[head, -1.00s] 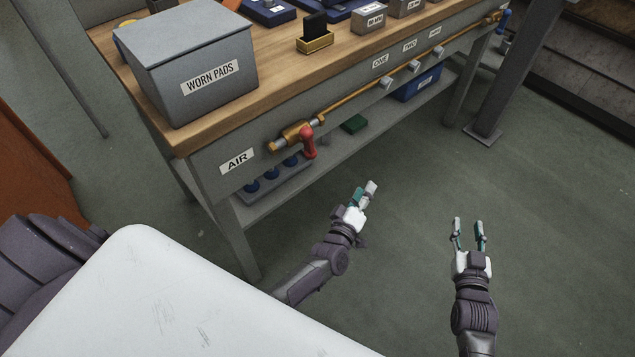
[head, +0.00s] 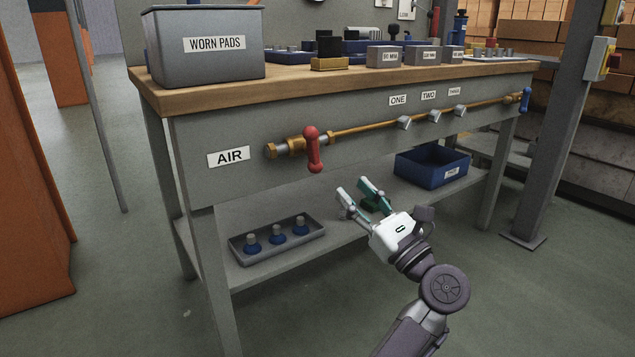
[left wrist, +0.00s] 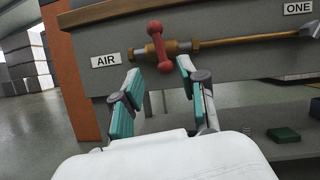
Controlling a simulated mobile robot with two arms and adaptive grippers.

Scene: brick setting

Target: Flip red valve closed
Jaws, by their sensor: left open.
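The red valve handle (head: 313,150) sits on a brass pipe (head: 365,126) along the front panel of the workbench, right of the AIR label (head: 229,157). The handle stands near vertical, crosswise to the pipe. My left gripper (head: 360,186) is open and empty, below and right of the handle in the head view, apart from it. In the left wrist view the handle (left wrist: 157,45) shows ahead, above and between the open fingertips (left wrist: 160,70). My right gripper is not in view.
The grey WORN PADS bin (head: 205,62) stands on the bench top (head: 290,82). A blue valve handle (head: 526,99) ends the pipe at far right. The lower shelf holds a grey tray (head: 278,255) and a blue bin (head: 432,170). A post (head: 560,130) stands at right.

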